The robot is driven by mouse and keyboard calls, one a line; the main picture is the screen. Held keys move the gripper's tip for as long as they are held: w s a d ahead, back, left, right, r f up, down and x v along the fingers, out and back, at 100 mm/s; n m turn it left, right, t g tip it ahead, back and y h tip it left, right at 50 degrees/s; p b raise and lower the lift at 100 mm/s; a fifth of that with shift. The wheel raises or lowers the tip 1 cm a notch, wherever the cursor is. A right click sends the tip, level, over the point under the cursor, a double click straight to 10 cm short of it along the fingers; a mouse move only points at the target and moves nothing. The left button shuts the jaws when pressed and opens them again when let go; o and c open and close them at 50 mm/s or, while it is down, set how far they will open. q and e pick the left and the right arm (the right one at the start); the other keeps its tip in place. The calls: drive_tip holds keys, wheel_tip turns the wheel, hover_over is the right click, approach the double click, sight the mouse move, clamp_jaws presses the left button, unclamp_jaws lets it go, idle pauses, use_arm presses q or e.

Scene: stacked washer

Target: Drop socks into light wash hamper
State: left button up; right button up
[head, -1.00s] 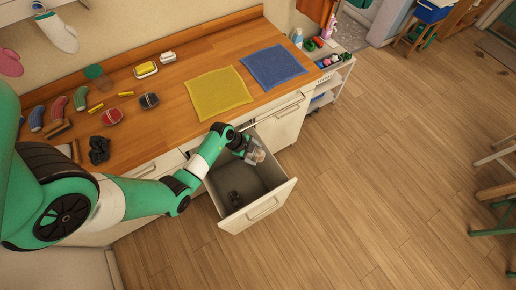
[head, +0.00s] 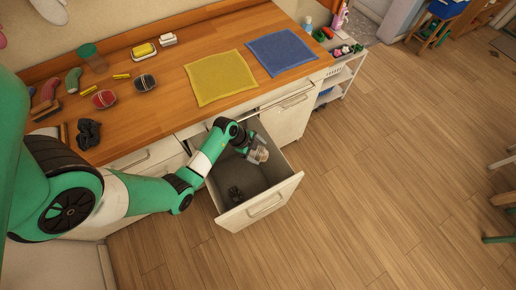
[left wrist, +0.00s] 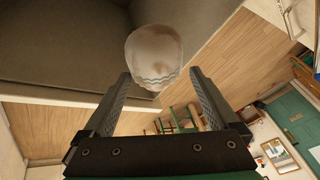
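My left gripper (head: 258,153) is over the open grey pull-out hamper drawer (head: 283,193) below the counter. A whitish sock (head: 263,154) is at its fingertips. In the left wrist view the sock (left wrist: 153,52) is pale with wavy grey lines, mostly just beyond the fingertips. The left gripper's fingers (left wrist: 160,82) stand wide apart, with a gap between the sock and the right-hand finger. A dark bundle (head: 235,194) lies on the hamper floor. A black bundle (head: 88,133) lies on the counter. My right gripper is not in view.
The wooden counter (head: 160,100) holds a yellow cloth (head: 220,77), a blue cloth (head: 282,53), several small containers and brushes. A white trolley (head: 345,72) stands beyond the counter's right end. The floor right of the drawer is clear.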

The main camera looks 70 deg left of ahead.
use_arm(q)
drive_tip(key=d+p+v, duration=0.1)
drive_tip(key=p+v, duration=0.4)
drive_tip(key=v, duration=0.6)
drive_tip(key=shift+a+r, duration=0.3)
drive_tip(key=shift+a, duration=0.15)
drive_tip(key=shift+s, duration=0.1)
